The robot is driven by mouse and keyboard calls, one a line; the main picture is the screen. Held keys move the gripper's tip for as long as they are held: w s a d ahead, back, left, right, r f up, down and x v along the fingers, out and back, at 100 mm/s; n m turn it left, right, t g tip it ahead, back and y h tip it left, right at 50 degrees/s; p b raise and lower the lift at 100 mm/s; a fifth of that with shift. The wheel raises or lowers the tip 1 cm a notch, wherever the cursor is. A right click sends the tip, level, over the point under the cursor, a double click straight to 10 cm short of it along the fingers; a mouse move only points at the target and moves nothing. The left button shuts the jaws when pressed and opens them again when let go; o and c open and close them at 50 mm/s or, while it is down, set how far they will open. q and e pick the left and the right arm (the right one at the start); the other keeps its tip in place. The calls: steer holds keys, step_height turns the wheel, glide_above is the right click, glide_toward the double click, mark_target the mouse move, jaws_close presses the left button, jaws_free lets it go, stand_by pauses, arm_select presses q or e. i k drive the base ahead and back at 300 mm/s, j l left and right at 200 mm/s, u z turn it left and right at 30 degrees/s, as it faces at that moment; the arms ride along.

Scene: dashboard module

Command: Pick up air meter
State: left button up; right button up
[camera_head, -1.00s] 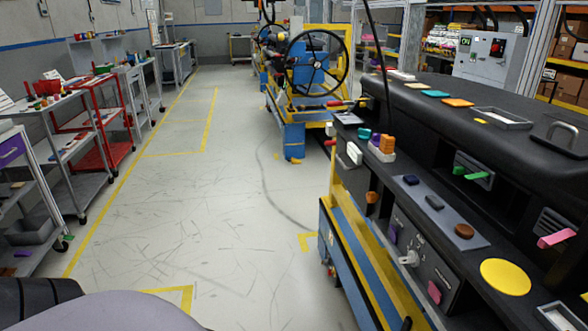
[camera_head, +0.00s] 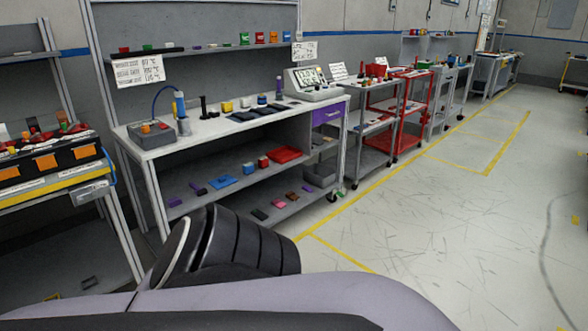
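I cannot tell for sure which thing is the air meter. A grey workbench (camera_head: 218,131) stands in the middle left of the head view. On its left end is a grey box (camera_head: 152,131) with an orange part, beside an upright blue tool (camera_head: 180,104) with a blue hose. On its right end is a grey instrument with a sloped display face (camera_head: 312,86). Several small blocks and black pieces lie between them. Neither gripper is in view; only my own body shows at the bottom.
A grey cart (camera_head: 366,158) and a red cart (camera_head: 408,138) stand to the right. A rack with a black battery-like unit (camera_head: 45,158) is at left. The floor at right is clear.

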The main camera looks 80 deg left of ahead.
mark_target(248, 168)
steer(key=u, duration=3.35)
steer(key=i+l+u, duration=0.45)
steer(key=u, duration=0.25)
steer(key=i+l+u, duration=0.15)
steer(key=l, duration=0.25)
steer(key=i+l+u, duration=0.2)
steer(key=l, duration=0.2)
steer(key=i+l, duration=0.1)
steer(key=l, duration=0.25)
steer(key=i+l+u, duration=0.1)
steer(key=l, duration=0.25)
steer(key=i+l, duration=0.15)
steer(key=l, duration=0.25)
steer(key=i+l+u, duration=0.1)
steer(key=l, duration=0.25)
